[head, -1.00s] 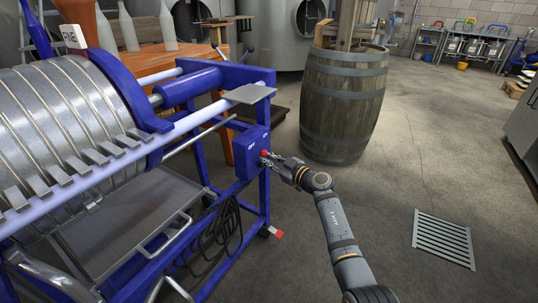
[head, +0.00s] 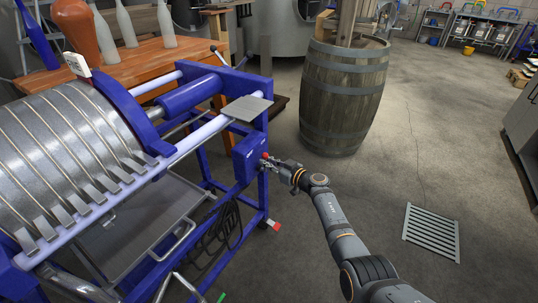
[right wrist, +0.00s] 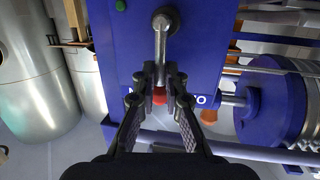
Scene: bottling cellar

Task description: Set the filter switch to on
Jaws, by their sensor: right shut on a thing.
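The filter switch is a metal lever (right wrist: 161,45) with a red knob (right wrist: 159,95), on a blue box (head: 249,155) at the end of the blue-framed plate filter (head: 80,150). My right gripper (head: 268,160) is at the red knob. In the right wrist view its fingers (right wrist: 160,92) are shut around the lever at the knob. There the lever hangs from its pivot at the top of the picture toward the bottom. White letters beside the fingers are partly hidden, so I cannot read the marked position. My left gripper is not in view.
A wooden barrel (head: 343,95) stands behind and right of the switch. A wooden table (head: 150,68) with bottles is behind the filter. A grey plate (head: 247,108) sits just above the box. The floor to the right is open, with a drain grate (head: 432,232).

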